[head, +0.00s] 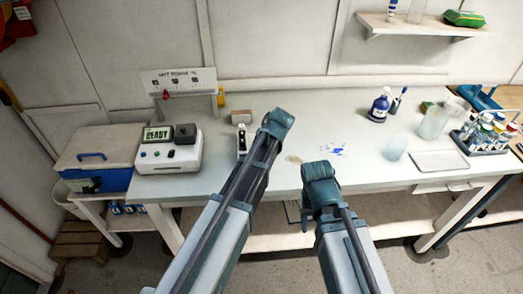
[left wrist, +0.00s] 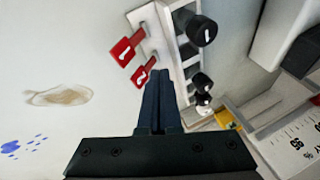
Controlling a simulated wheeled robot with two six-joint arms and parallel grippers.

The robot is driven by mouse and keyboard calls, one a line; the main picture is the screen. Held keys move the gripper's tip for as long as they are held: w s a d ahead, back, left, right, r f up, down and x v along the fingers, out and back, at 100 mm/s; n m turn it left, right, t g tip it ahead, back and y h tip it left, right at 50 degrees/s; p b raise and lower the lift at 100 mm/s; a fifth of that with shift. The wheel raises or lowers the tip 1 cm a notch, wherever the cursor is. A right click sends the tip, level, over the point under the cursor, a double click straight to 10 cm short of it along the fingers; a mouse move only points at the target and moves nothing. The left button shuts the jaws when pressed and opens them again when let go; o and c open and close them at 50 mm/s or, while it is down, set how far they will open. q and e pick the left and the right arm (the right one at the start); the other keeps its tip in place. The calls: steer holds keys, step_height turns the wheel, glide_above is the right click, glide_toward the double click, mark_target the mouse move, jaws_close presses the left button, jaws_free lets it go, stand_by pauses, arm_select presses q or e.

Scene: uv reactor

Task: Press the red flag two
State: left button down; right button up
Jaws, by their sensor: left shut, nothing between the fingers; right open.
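In the left wrist view, two red flags stick out from the edge of a white panel (left wrist: 160,35). The farther flag (left wrist: 126,47) and the nearer flag (left wrist: 142,73) each carry a small white mark, too small to read surely. My left gripper (left wrist: 158,95) is shut and empty, with its tips close beside the nearer flag; I cannot tell whether they touch. In the head view, my left arm hides the flags and the left fingers. My right gripper (head: 304,214) hangs low in front of the bench's front edge, away from the flags, its fingers small and partly hidden.
Several black knobs (left wrist: 200,32) line the panel's other side. In the head view, a READY device (head: 168,155) and a blue-and-white cooler (head: 98,158) stand left. A blue bottle (head: 379,107), beaker (head: 394,148) and vial rack (head: 485,135) stand right. The middle bench is mostly clear.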

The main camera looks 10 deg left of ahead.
arm_select(q)
steer(key=shift+a+f, duration=0.1)
steer(key=shift+a, duration=0.05)
stand_by(0.3)
steer(key=shift+s+a+r+p, duration=0.15)
steer(key=shift+a+r+p, duration=0.15)
steer(key=shift+r+p, duration=0.35)
steer(key=p+v, duration=1)
steer(key=v, duration=0.1)
steer(key=shift+a+r, duration=0.35)
